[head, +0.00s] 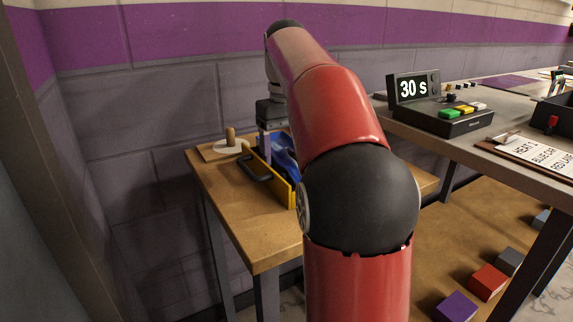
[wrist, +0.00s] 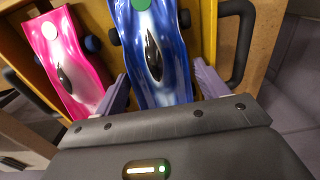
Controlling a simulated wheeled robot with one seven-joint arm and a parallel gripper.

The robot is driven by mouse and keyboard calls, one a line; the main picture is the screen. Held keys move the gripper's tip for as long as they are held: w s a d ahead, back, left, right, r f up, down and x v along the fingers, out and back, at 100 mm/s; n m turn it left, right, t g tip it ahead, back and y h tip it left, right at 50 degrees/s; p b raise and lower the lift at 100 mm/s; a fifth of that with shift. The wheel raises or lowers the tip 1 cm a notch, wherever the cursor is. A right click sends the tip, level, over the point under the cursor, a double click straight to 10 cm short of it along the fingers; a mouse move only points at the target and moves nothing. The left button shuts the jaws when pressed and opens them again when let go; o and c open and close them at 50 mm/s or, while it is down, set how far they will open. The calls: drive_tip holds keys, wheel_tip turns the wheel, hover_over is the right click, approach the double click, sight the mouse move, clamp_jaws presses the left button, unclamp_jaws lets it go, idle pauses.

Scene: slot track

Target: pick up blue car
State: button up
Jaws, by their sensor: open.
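The blue car (wrist: 158,48) is glossy, with a green round mark and a dark cockpit. It lies in a yellow box (wrist: 207,30), next to a pink car (wrist: 68,58) on its left. My gripper (wrist: 160,72) is open, with one pale purple finger on each side of the blue car; I cannot tell whether they touch it. In the head view my gripper (head: 267,140) points down into the yellow box (head: 272,178), and part of the blue car (head: 284,154) shows there. My arm hides the right part of the box.
The box has black handles (head: 257,166) and stands on a small wooden table (head: 240,225) near the wall. A board with a wooden peg (head: 230,137) is behind it. A timer reading 30 s (head: 412,87) stands on the right table. Coloured blocks (head: 487,282) lie below.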

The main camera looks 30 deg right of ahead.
drive_tip(key=c, duration=0.9)
drive_tip(key=shift+o, duration=0.2)
